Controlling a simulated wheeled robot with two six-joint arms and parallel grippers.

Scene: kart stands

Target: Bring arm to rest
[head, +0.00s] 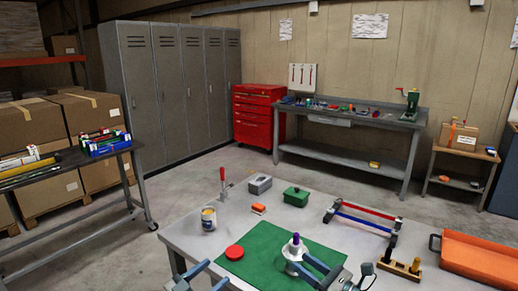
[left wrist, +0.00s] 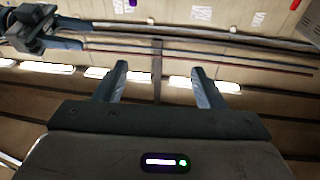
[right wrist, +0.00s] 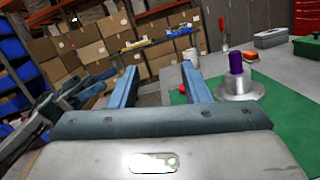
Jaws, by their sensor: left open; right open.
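My left gripper (head: 205,274) is low at the front edge of the near table in the head view. Its two fingers stand apart with nothing between them in the left wrist view (left wrist: 162,80). That view looks at the ceiling beams and lights. My right gripper (head: 307,270) is over the green mat (head: 240,262), beside a silver flanged hub with a purple-topped post (head: 296,243). Its fingers are apart and empty in the right wrist view (right wrist: 158,85). The purple post (right wrist: 236,64) stands just right of them. I cannot tell whether a finger touches the hub.
The near table holds a red disc (head: 234,253), a can (head: 209,219), a green box (head: 296,196), a red-and-blue barred frame (head: 362,220) and an orange tray (head: 480,260). A red-handled clamp (head: 223,185) stands at its back edge.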

